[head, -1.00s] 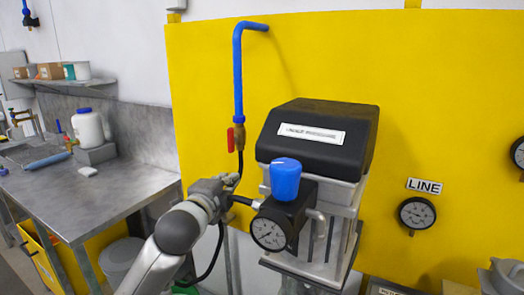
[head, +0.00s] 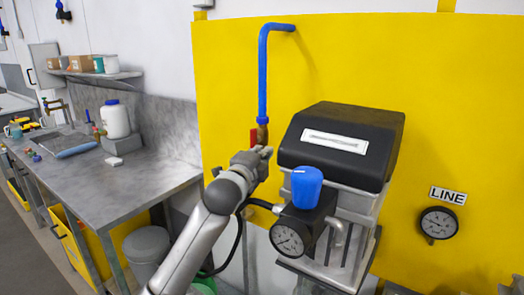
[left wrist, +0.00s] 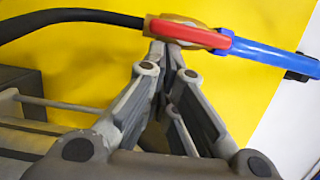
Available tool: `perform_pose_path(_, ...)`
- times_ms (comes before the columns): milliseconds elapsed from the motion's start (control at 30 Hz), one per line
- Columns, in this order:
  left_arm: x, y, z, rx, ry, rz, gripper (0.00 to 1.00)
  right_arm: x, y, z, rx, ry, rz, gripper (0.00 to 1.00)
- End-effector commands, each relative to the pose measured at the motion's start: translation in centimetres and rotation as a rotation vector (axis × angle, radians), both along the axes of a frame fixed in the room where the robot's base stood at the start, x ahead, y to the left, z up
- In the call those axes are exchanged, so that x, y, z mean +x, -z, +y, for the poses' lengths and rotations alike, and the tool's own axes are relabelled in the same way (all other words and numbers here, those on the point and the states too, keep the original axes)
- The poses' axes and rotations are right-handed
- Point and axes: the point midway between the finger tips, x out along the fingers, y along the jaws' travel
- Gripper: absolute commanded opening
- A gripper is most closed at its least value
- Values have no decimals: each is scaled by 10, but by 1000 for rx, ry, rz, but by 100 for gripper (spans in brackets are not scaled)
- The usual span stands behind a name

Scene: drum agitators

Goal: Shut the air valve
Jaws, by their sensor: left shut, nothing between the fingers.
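The air valve is a brass body (head: 262,134) with a red lever (head: 253,138) below a blue air pipe (head: 263,75). The lever points along the pipe. In the left wrist view the red lever (left wrist: 190,33) lies across the top, just beyond my fingertips, with the blue pipe (left wrist: 265,57) to its right. My left gripper (head: 264,152) is just below the valve in the head view; it also shows in the left wrist view (left wrist: 167,50). It is shut and empty, its tips close to the valve; I cannot tell whether they touch. My right gripper is not in view.
A black-topped agitator unit (head: 345,140) with a blue regulator knob (head: 307,187) and gauge (head: 287,239) stands close right of my gripper. A black hose (left wrist: 75,18) leads to the valve. A yellow panel (head: 225,60) is behind. A metal bench (head: 120,185) stands left.

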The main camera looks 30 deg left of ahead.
Motion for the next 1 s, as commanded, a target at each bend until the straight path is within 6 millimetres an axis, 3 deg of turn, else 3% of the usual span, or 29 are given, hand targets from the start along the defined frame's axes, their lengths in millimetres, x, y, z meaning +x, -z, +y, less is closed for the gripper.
perform_pose_path(1000,3,5,2,96,1,-6,0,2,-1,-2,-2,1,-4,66)
